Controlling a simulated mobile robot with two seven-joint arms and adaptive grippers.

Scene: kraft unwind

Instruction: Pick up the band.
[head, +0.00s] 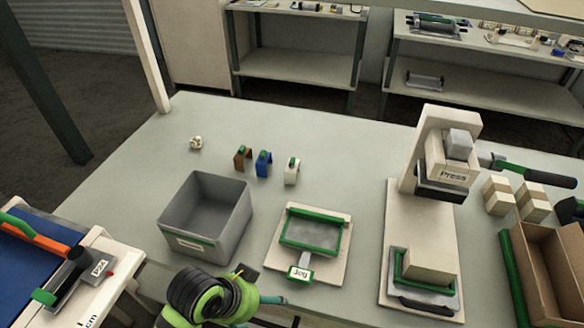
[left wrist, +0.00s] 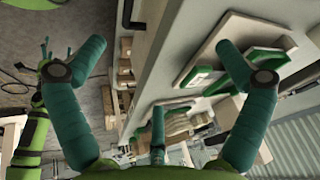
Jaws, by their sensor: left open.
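I cannot clearly make out a band in either view. Three small blocks, brown (head: 242,158), blue (head: 263,165) and white (head: 292,172), each with some green on top, stand in a row on the table. My left gripper (head: 268,299) is at the front edge in the head view, mostly hidden behind its own wrist. In the left wrist view (left wrist: 160,60) its teal fingers are spread with nothing between them. A lime arm with teal fingertips, which looks like my right gripper (left wrist: 56,52), shows at the left there, partly covered.
A small pale bunch (head: 196,143) lies at the back left. The back middle is clear.

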